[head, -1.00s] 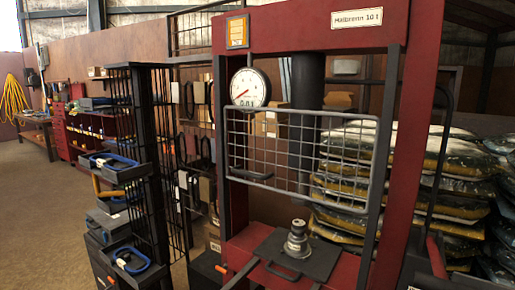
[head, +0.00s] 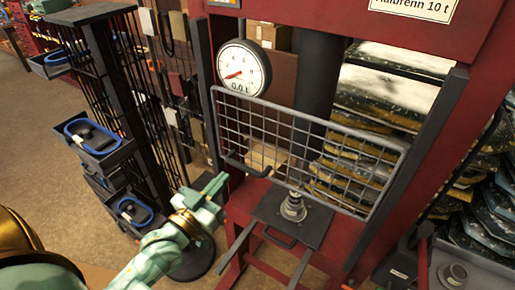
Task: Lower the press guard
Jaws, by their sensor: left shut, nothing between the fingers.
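The press guard (head: 300,140) is a grey wire-mesh panel in a tube frame on the red press (head: 428,172). It hangs raised, with its lower edge above the press bed (head: 264,215). A dark bar handle (head: 247,168) sits at the guard's lower left. My left gripper (head: 221,183) is shut and empty, just left of and slightly below the handle, with a small gap showing in the picture. A stepped metal part (head: 293,207) stands on the bed beneath the guard. My right gripper is not in view.
A round gauge (head: 243,68) is at the press's upper left. A dark rack with trays (head: 97,142) stands to the left. Stacked sacks (head: 490,215) are at the right. Open floor (head: 40,150) lies at the far left.

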